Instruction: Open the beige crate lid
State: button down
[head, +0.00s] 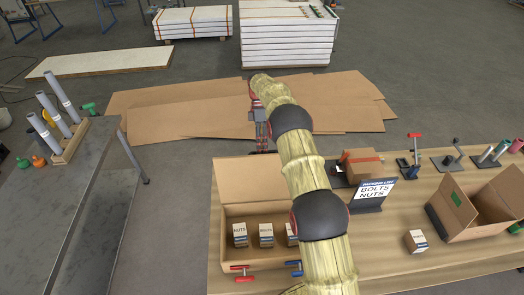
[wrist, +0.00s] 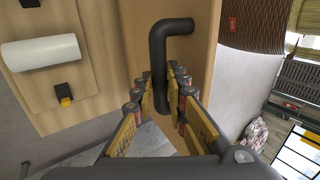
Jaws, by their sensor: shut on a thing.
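The beige crate (head: 255,256) stands at the left of the wooden table, with several small cartons inside. Its lid (head: 238,180) is raised at the crate's far side, so the inside shows. My gripper (head: 262,143) is at the lid's far upper edge, partly hidden by my arm in the head view. In the wrist view, my gripper (wrist: 163,95) is shut on a black bent handle (wrist: 165,45). The handle stands against the tan lid panel (wrist: 202,30). My arm hides the crate's right side.
A bolts-and-nuts sign (head: 375,190), an open cardboard box (head: 460,220) and a small carton (head: 415,241) stand to the right. Red-handled (head: 242,273) and blue-handled (head: 293,268) tools lie in front of the crate. A grey bench (head: 60,200) is at left.

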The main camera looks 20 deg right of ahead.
jog(key=shift+s+f, duration=0.3)
jog(key=shift+f, duration=0.4)
jog(key=c, duration=2.1)
grip_release()
jog(key=shift+o, duration=0.6)
jog(key=shift+w+r, duration=0.1)
jog(key=shift+w, duration=0.1)
jog(key=shift+o, duration=1.1)
jog(key=shift+r, duration=0.3)
notch_tip(320, 180, up, 10)
jog(key=shift+f, duration=0.1)
jog(key=shift+c, duration=0.2)
